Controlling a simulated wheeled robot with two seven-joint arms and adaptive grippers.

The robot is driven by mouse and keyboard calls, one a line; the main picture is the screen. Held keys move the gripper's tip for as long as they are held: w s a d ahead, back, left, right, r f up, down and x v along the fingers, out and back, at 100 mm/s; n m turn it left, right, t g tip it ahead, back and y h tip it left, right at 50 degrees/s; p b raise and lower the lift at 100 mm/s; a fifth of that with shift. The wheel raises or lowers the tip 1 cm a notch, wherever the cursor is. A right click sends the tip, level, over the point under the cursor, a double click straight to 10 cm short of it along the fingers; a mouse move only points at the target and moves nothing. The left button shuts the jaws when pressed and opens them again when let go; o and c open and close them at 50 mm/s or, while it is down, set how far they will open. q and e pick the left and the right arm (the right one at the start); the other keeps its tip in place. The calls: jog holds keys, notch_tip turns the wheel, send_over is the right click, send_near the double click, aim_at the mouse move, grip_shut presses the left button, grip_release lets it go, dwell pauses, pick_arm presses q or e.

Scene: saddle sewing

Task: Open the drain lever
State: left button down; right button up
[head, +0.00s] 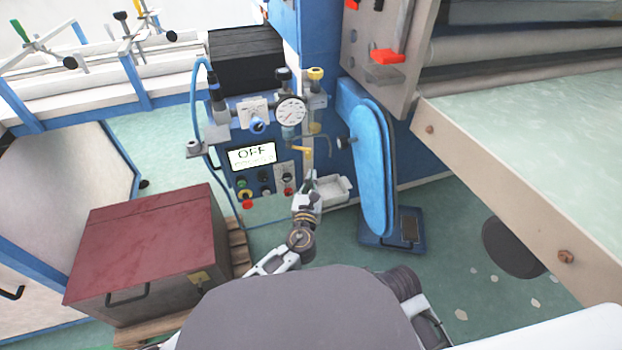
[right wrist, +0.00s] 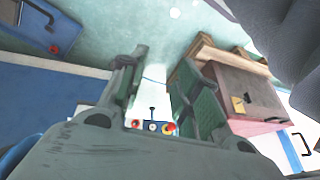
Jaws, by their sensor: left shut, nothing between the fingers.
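A small yellow lever (head: 301,150), which looks like the drain lever, sits on the grey pipework below the round pressure gauge (head: 290,111). It points roughly sideways. My left gripper (head: 309,184) is shut and empty, a little below the lever and apart from it in the picture, beside a white tray (head: 333,190). In the right wrist view my right gripper (right wrist: 156,72) is open, its two dark fingers apart with nothing held. The right gripper's fingers are not visible in the head view.
A control panel with a display reading OFF (head: 252,155) and several buttons is left of the pipework. A blue padded arm (head: 371,165) stands to the right. A dark red-topped box (head: 150,235) sits on a pallet at left. A large table (head: 530,130) fills the right.

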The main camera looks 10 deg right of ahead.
jog(key=shift+d+f+p, duration=0.1)
jog(key=shift+f+p, duration=0.05)
jog(key=shift+p, duration=0.15)
jog(key=c, duration=0.5)
jog(key=shift+d+f+p, duration=0.1)
jog(key=shift+f+p, duration=0.1)
jog(key=shift+p, duration=0.1)
grip_shut()
jog(key=s+d+f+g+h+p, duration=0.1)
jog(key=d+f+g+p, duration=0.1)
jog(key=f+p, duration=0.6)
jog(key=shift+s+d+h, duration=0.4)
jog(key=shift+d, duration=0.3)
jog(key=shift+g+p, duration=0.3)
jog(key=shift+p, duration=0.1)
jog(key=shift+s+f, duration=0.1)
